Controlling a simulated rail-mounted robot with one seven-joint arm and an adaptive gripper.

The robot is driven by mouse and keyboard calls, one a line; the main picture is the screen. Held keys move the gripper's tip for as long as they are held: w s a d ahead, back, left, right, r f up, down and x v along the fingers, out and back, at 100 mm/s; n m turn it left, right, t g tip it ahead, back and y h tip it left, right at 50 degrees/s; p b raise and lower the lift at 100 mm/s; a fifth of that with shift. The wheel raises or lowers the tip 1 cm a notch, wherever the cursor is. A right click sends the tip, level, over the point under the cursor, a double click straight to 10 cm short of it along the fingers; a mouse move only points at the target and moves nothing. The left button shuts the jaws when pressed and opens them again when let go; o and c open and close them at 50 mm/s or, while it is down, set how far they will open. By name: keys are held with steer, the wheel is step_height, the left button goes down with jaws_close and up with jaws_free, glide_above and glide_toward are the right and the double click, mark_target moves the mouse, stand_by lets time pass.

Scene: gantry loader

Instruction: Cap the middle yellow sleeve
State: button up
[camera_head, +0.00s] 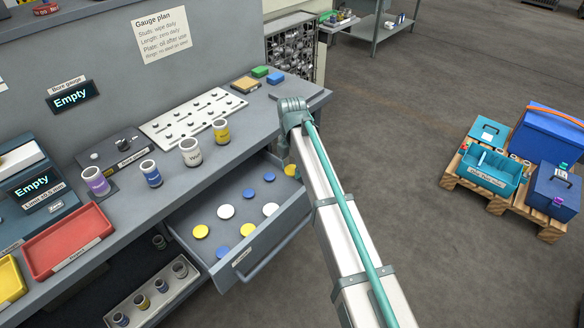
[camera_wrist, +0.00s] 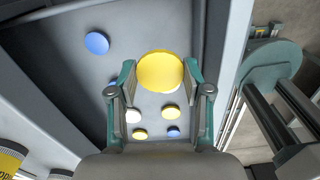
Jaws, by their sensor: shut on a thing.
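My gripper (camera_wrist: 160,78) is shut on a yellow cap (camera_wrist: 160,71), held by its sides between the fingertips. The cap looks larger than the others, so it appears raised over the open drawer (camera_wrist: 205,22). In the head view this cap (camera_head: 290,170) shows beside my arm, which hides most of my gripper. A yellow-banded sleeve (camera_head: 221,131) stands upright and open-topped on the bench, right of a white sleeve (camera_head: 191,152). Part of the yellow-banded sleeve shows at the lower left of the wrist view (camera_wrist: 10,160).
Loose yellow caps (camera_head: 200,231), white caps (camera_head: 226,211) and blue caps (camera_head: 249,193) lie in the drawer. Blue (camera_head: 151,174) and purple (camera_head: 97,181) sleeves stand left along the bench. A pegged white plate (camera_head: 193,114) lies behind. Red tray (camera_head: 66,243) sits at left.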

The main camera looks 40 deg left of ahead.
mark_target(292, 169)
steer(key=shift+r+p, duration=1.1)
steer(key=shift+r, duration=0.75)
